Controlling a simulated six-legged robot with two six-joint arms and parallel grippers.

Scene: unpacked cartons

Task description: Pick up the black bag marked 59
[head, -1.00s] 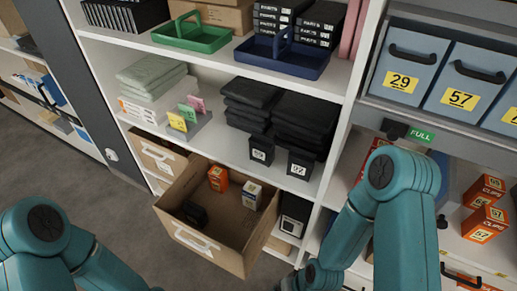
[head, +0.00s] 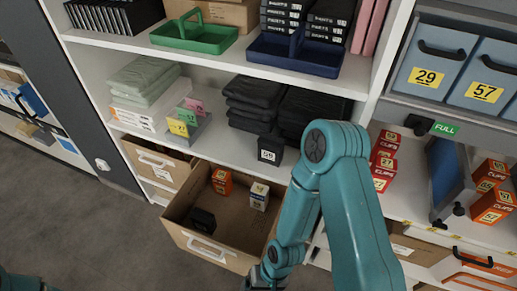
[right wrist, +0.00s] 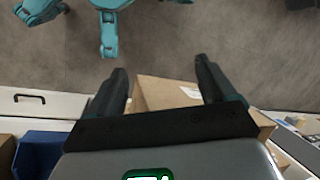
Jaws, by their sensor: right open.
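Black folded bags lie in two stacks on the middle shelf in the head view. The left stack (head: 254,94) has a black hanging tag (head: 270,149) at its front whose small label seems to read 59, though it is not sharp. The right stack (head: 306,108) is partly hidden by my right arm, and its tag is covered. My right gripper (right wrist: 163,82) is open and empty in the right wrist view, with a cardboard drawer (right wrist: 160,94) beyond its fingers. In the head view it is low at the bottom edge, below the shelf and away from the bags. My left gripper is out of view.
An open cardboard drawer (head: 235,262) juts out below the bags, holding an orange box (head: 222,181), a white box (head: 259,196) and a black item (head: 202,220). A blue tray (head: 300,62) and green tray (head: 194,39) sit above. Floor at left is clear.

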